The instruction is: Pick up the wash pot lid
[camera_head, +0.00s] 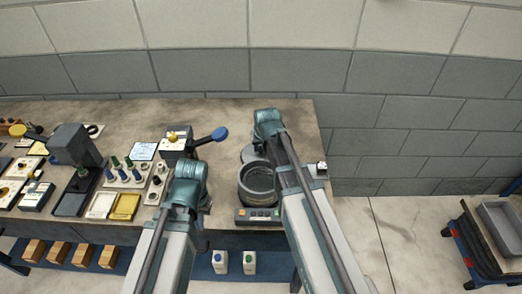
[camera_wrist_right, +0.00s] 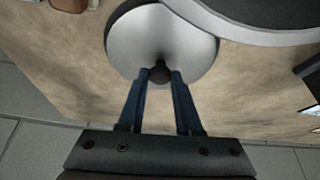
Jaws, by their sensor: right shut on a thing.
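The wash pot lid (camera_wrist_right: 190,42) is a round, light grey metal disc with a small dark knob (camera_wrist_right: 159,72). In the right wrist view, the blue fingers of my right gripper (camera_wrist_right: 159,76) are shut on the knob from both sides. In the head view, part of the lid (camera_head: 247,154) shows beside my right arm, behind the wash pot. The wash pot (camera_head: 257,199) is a dark grey, open round vessel; its rim also shows in the right wrist view (camera_wrist_right: 235,22). My left arm ends left of the pot; its fingers cannot be made out.
A control box with coloured buttons (camera_head: 258,215) sits before the pot, near the bench's front edge. A blue-knobbed lever device (camera_head: 174,146), bottle rack (camera_head: 124,176) and yellow tray (camera_head: 125,206) stand to the left. The back of the bench (camera_head: 220,112) is clear.

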